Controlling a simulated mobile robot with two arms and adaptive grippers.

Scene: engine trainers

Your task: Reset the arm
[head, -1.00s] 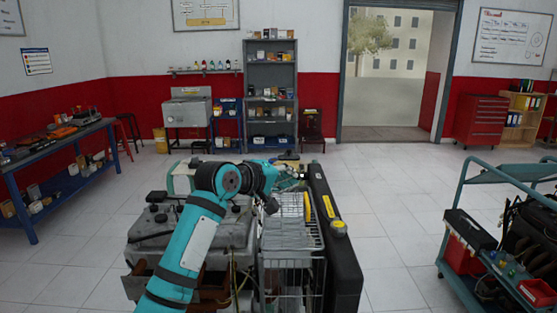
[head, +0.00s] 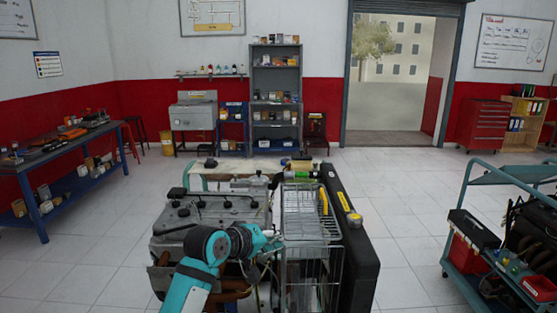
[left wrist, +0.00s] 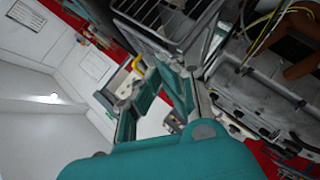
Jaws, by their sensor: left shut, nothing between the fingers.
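My left arm comes in from the bottom of the head view. My left gripper (head: 273,241) is bent to the right in front of the grey engine block (head: 190,218), close to the left side of the wire basket (head: 311,222). In the left wrist view the gripper (left wrist: 165,85) is shut and empty, with the dark basket wires beyond it. How far it is from the engine and basket I cannot tell. My right gripper is not in view.
A black case (head: 352,240) stands right of the basket. A teal cart (head: 500,265) with a red bin is at the right. A blue workbench (head: 60,165) stands at the left. The tiled floor (head: 410,200) between the trainer and the cart is clear.

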